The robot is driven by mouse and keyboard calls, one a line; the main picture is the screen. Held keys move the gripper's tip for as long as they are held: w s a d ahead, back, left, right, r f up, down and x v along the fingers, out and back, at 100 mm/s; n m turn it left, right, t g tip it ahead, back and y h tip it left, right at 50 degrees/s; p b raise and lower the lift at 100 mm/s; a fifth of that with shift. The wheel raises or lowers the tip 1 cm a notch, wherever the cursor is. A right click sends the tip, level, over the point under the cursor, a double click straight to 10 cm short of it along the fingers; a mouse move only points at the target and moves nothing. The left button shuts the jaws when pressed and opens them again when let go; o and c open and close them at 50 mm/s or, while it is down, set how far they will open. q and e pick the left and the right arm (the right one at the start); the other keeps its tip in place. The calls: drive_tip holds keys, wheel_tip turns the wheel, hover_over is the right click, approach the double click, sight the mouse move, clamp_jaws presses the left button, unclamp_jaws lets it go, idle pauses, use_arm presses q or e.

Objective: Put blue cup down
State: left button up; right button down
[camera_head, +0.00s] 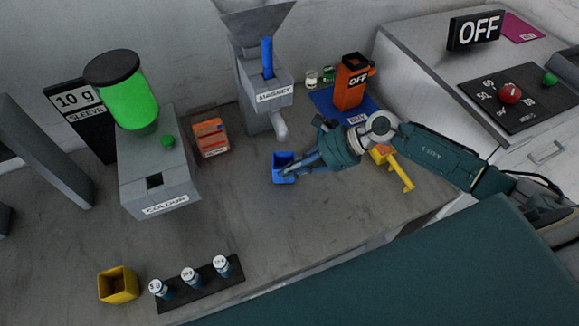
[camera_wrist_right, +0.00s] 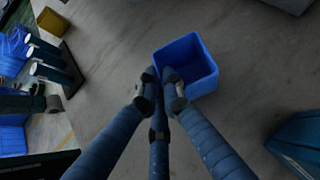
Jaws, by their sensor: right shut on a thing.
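The blue cup (camera_head: 281,173) is a small open square box on the grey table, just left of and below the spout of the magnet dispenser. My right gripper (camera_head: 287,172) reaches in from the right and is shut on the cup's near right side wall. In the right wrist view the cup (camera_wrist_right: 195,62) looks empty and the right gripper's fingertips (camera_wrist_right: 164,88) meet at its wall. I cannot tell whether the cup's base touches the table. My left gripper is not in view.
The magnet dispenser (camera_head: 265,85) stands behind the cup. An orange box (camera_head: 210,138) and the colour dispenser (camera_head: 158,180) are to the left. A yellow cup (camera_head: 118,285) and a dark weight rack (camera_head: 205,288) are at the front left. Bare table lies between.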

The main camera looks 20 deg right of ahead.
drive_tip(key=shift+f, duration=0.25)
drive_tip(key=c, duration=2.4)
unclamp_jaws()
drive_tip(key=shift+f+b, duration=0.1)
drive_tip(key=shift+b, duration=0.2)
drive_tip(key=o, duration=0.5)
drive_tip(key=shift+c, duration=0.2)
drive_tip(key=shift+r, duration=0.2)
drive_tip(key=b+v, duration=0.3)
drive_tip(key=v, duration=0.9)
drive_tip(key=shift+b, duration=0.35)
